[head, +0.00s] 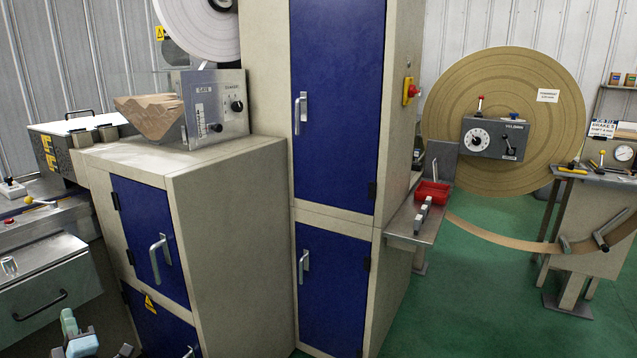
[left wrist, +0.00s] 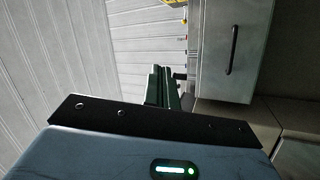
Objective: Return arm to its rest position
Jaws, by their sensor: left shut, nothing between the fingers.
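My left arm and gripper (head: 82,343) show only in part at the bottom left corner of the head view, low in front of the grey machine. In the left wrist view the dark fingers of my left gripper (left wrist: 164,90) are together, with nothing between them. They point toward a pale ribbed wall (left wrist: 75,55) and the side of a grey drawer unit (left wrist: 222,50). I see no contact with anything. My right arm and gripper are not in view.
A beige cabinet with blue doors (head: 338,100) stands in the middle. A lower cabinet (head: 235,220) is at left, beside a grey drawer machine (head: 50,290). A large brown paper roll (head: 545,130) and a side shelf with a red tray (head: 432,192) are at right. Green floor (head: 470,300) is clear there.

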